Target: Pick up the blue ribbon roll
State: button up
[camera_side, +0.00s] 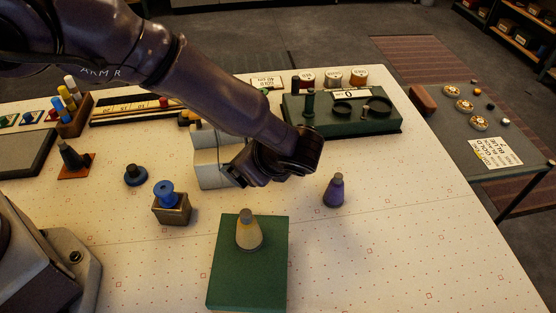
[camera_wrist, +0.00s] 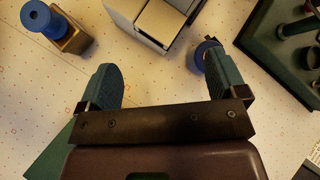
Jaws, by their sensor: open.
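A bright blue spool (camera_side: 166,192) stands on a small brass-coloured box (camera_side: 171,212) left of centre in the side view. The spool also shows at the top left of the wrist view (camera_wrist: 42,18), outside my fingers. A darker blue, low round piece (camera_side: 135,177) sits behind and left of it; I cannot tell which one is the ribbon roll. My gripper (camera_wrist: 160,64) is open and empty, its two teal fingers apart. It is right of the spool and above the table; in the side view the wrist mostly hides the fingers.
A white machine (camera_side: 206,165) stands behind my gripper. A purple-blue cone (camera_side: 334,192) is to the right, near the right finger in the wrist view (camera_wrist: 204,55). A pale cone (camera_side: 249,232) stands on a green block (camera_side: 246,284). A dark green tray (camera_side: 385,127) lies at the back.

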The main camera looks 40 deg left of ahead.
jog(key=w+d+m+t+y, duration=0.2)
jog(key=w+d+m+t, duration=0.3)
jog(key=w+m, duration=0.15)
jog(key=f, duration=0.7)
jog(key=shift+s+a+f, duration=0.2)
jog(key=shift+a+f, duration=0.1)
jog(key=shift+f, duration=0.05)
jog(key=shift+x, duration=1)
jog(key=shift+g, duration=0.3)
jog(key=shift+x, duration=2.8)
jog(key=c, duration=1)
